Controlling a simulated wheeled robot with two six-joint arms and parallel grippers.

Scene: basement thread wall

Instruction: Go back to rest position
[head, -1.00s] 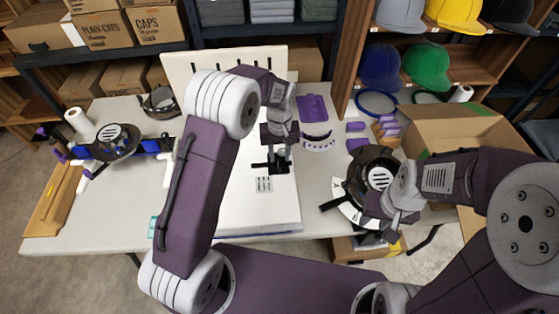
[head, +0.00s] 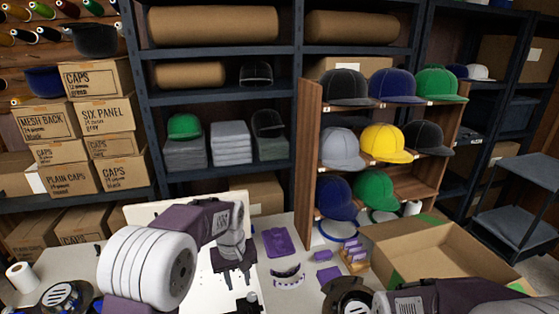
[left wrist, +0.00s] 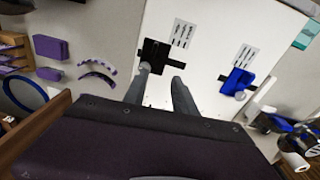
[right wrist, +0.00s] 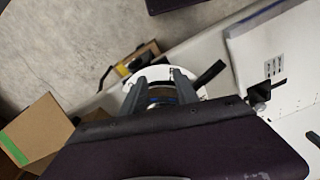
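My left gripper (head: 234,273) hangs over the white board (head: 150,217) on the table. In the left wrist view its two fingers (left wrist: 160,88) are apart, with nothing held between them. A black clamp (left wrist: 153,55) and a blue clamp (left wrist: 238,82) lie on the board beyond the fingers. My right gripper (right wrist: 158,85) shows in the right wrist view with its fingers apart. A round dark fixture with a white rim (right wrist: 165,97) shows between and beyond these fingers; I see no grip on it.
An open cardboard box (head: 440,255) stands at the right. A wooden cap rack (head: 311,160) with several caps rises behind the table. Purple blocks (head: 328,275) and a purple tray (head: 278,242) lie right of the board.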

